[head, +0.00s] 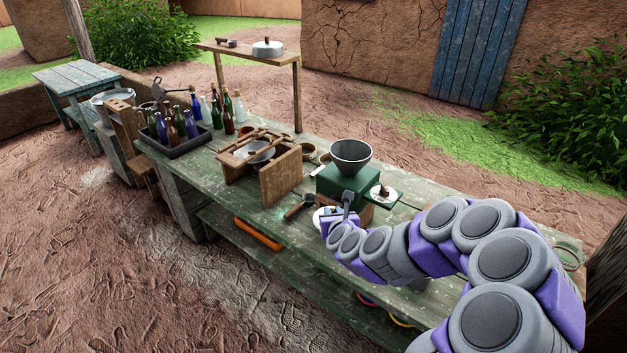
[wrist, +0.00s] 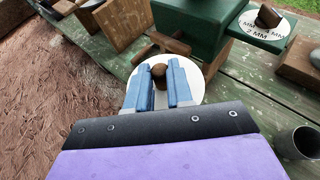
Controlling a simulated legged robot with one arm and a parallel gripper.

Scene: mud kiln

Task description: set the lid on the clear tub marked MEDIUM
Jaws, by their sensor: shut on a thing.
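In the wrist view my gripper (wrist: 159,77) has its two blue fingers closed around the brown knob of a round white lid (wrist: 192,73). The fingers and wrist cover part of the lid. In the head view my gripper (head: 337,216) is at the near side of the green bench, in front of the green hopper machine, with the white lid (head: 319,217) partly showing under it. I cannot tell whether the lid is lifted or resting on something. I cannot make out a clear tub marked MEDIUM in either view.
The green machine (head: 345,184) with a dark funnel (head: 351,155) stands close behind my gripper. A white disc (wrist: 264,30) marked "2 MM", with a brown knob, sits on its side plate. A wooden frame (head: 284,178), a bottle tray (head: 177,143) and a metal cup (wrist: 298,143) are on the bench.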

